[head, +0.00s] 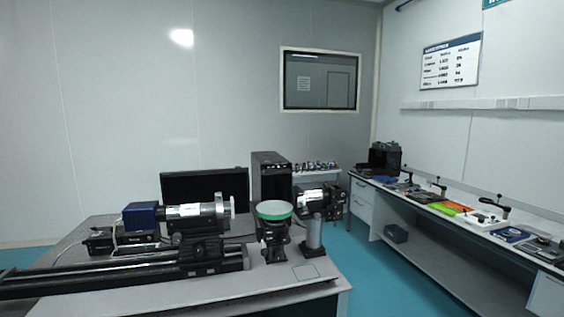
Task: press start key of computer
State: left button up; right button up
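A black computer tower (270,176) stands upright at the back of the near optical table, right of a dark flat screen (204,183). Its front faces partly toward me. The start key is too small to make out. The lower part of the tower is hidden behind the instruments in front. Neither of my grippers is in view.
The near table (225,296) carries a long black rail (110,272), a silver cylinder instrument (190,212) with a blue end, a green-rimmed round stage (274,210) and a grey post (314,236). A long side bench (470,221) holds several items. Teal floor (400,275) between them is clear.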

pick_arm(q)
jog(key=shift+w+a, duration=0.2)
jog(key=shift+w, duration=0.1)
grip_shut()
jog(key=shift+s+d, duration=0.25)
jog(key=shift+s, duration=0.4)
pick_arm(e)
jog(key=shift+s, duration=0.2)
